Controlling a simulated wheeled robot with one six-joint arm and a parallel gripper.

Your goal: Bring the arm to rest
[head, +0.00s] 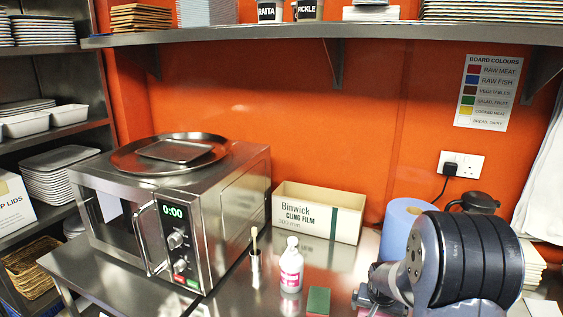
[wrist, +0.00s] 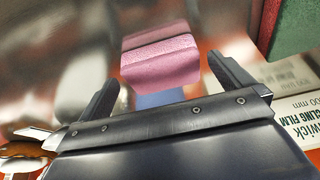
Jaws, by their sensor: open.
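My gripper (wrist: 164,72) shows in the wrist view with its two dark fingers spread apart. A pink block (wrist: 160,58) appears in the gap between the fingertips; I cannot tell how far beyond them it is, and no finger visibly touches it. In the head view my arm fills the lower right, bent over the steel counter (head: 333,258), and hides the gripper.
A microwave (head: 225,215) with a round tray (head: 125,158) on top stands left. The cling film box (head: 318,212), a white bottle (head: 291,268), a green-and-red block (head: 318,301) and a blue roll (head: 398,222) are near my arm. A shelf (head: 400,32) runs above.

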